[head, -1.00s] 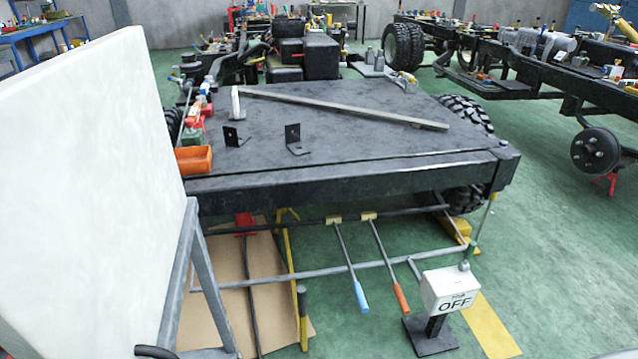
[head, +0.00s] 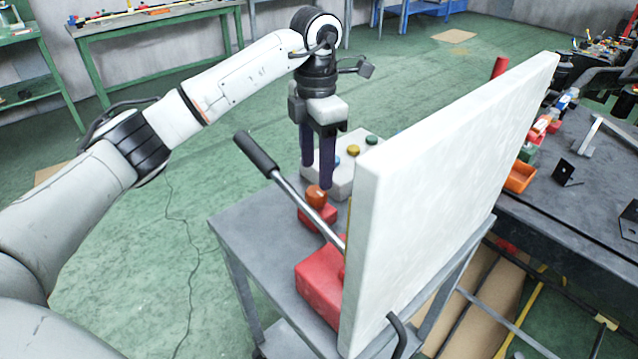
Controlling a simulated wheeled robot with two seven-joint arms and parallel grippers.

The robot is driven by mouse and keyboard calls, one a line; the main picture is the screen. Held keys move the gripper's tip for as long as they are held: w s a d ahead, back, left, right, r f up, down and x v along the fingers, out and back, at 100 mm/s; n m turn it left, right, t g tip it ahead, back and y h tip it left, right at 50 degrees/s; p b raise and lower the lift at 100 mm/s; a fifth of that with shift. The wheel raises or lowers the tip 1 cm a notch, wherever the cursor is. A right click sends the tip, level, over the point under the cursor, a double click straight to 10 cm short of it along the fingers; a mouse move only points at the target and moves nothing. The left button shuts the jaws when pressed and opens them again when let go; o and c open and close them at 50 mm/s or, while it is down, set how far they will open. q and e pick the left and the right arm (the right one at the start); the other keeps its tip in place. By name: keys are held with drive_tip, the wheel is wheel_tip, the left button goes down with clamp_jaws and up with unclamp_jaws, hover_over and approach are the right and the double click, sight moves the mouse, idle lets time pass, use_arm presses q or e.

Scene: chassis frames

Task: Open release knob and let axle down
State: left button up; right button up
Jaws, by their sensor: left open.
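My left gripper (head: 316,176) points down, its two dark fingers apart. Its fingertips are just above or beside an orange knob (head: 317,196); I cannot tell whether they straddle it. The knob sits on a small red block (head: 312,218) on a grey table (head: 262,262). Beside it a red pump body (head: 320,283) bears a long metal lever (head: 300,205) with a black handle (head: 255,152), tilted up to the left. A white panel (head: 440,190) hides part of the pump. The axle is not clearly seen. My right gripper is not in view.
A white box (head: 340,182) with coloured buttons stands behind the knob. The upright white panel blocks the table's right side. The black chassis deck (head: 570,215) lies to the right, with an orange tray (head: 520,177). Green floor (head: 130,260) is free at left.

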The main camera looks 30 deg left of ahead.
sight(317, 191)
use_arm(q)
wheel_tip(317, 191, down, 6)
drive_tip(key=shift+f, duration=0.1)
drive_tip(key=c, duration=1.1)
drive_tip(key=shift+o, duration=0.2)
drive_tip(key=shift+n+p, duration=0.3)
drive_tip(key=n, duration=0.1)
drive_tip(key=n+p, duration=0.1)
drive_tip(key=shift+a+r+n, duration=0.1)
drive_tip(key=shift+r+n, duration=0.1)
drive_tip(key=shift+n, duration=0.2)
drive_tip(key=n, duration=0.2)
drive_tip(key=shift+n+p, duration=0.4)
drive_tip(key=n+p, duration=0.1)
drive_tip(key=n, duration=0.4)
drive_tip(key=shift+f+n+p, duration=0.1)
drive_tip(key=shift+n+p, duration=0.2)
drive_tip(key=shift+n, duration=0.1)
